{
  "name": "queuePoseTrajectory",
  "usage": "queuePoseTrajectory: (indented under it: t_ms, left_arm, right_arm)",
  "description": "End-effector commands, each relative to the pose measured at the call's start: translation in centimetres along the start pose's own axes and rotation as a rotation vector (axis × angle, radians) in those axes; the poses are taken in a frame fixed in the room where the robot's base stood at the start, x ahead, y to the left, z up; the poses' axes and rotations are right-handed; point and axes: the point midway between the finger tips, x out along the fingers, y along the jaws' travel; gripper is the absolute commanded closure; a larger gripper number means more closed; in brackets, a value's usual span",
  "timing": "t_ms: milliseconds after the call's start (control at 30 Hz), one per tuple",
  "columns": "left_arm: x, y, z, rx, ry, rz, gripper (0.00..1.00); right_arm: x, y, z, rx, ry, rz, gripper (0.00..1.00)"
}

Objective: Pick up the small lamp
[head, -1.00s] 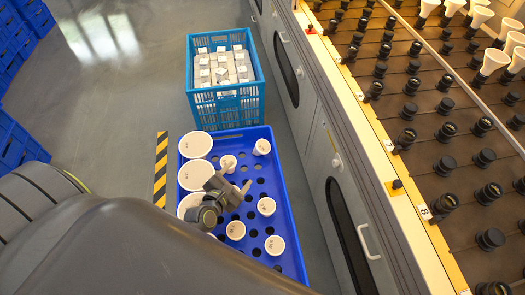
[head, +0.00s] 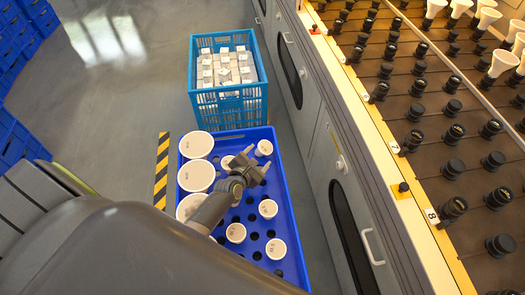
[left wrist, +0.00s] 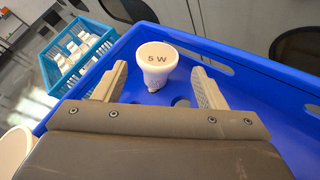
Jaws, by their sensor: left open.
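Several small white lamps stand in the blue tray (head: 284,185). One small lamp (head: 264,148) is at the tray's far right; in the left wrist view a small lamp marked "5 W" (left wrist: 157,62) stands just beyond and between my finger tips. My left gripper (head: 252,166) is over the tray, its jaws apart and empty, a short way from that lamp. Other small lamps (head: 268,208) stand nearer in the tray, and another (head: 227,162) is partly hidden behind the gripper. My right gripper is not in view.
Large white lamps (head: 196,145) fill the tray's left side. A light-blue crate (head: 228,101) with small boxes stands behind the tray. A rack (head: 425,120) with rows of black sockets and several white lamps runs along the right. Blue crates (head: 20,40) stand far left.

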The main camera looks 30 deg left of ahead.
Motion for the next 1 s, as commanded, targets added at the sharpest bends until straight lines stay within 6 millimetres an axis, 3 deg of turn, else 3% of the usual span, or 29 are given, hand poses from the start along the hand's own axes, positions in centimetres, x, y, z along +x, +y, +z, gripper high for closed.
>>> queuePoseTrajectory:
  t_ms: [100, 300, 633, 900, 1000]
  left_arm:
    - [1.7, 0.1, -0.5, 0.003, -0.002, 0.001, 0.35]
    - [4.3, 0.2, -0.7, 0.001, -0.002, 0.001, 0.35]
    - [5.0, 0.3, -0.5, 0.000, -0.001, 0.001, 0.35]
    - [5.0, 0.3, -0.5, 0.000, -0.001, 0.001, 0.68]
    - [5.0, 0.3, -0.5, 0.000, -0.001, 0.001, 0.69]
  right_arm:
    - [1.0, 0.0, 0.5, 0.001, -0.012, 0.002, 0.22]
    - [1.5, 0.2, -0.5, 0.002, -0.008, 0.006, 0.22]
    - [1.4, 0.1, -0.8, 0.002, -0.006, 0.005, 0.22]
    - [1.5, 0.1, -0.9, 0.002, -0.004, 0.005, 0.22]
    - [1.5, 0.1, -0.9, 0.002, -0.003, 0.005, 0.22]
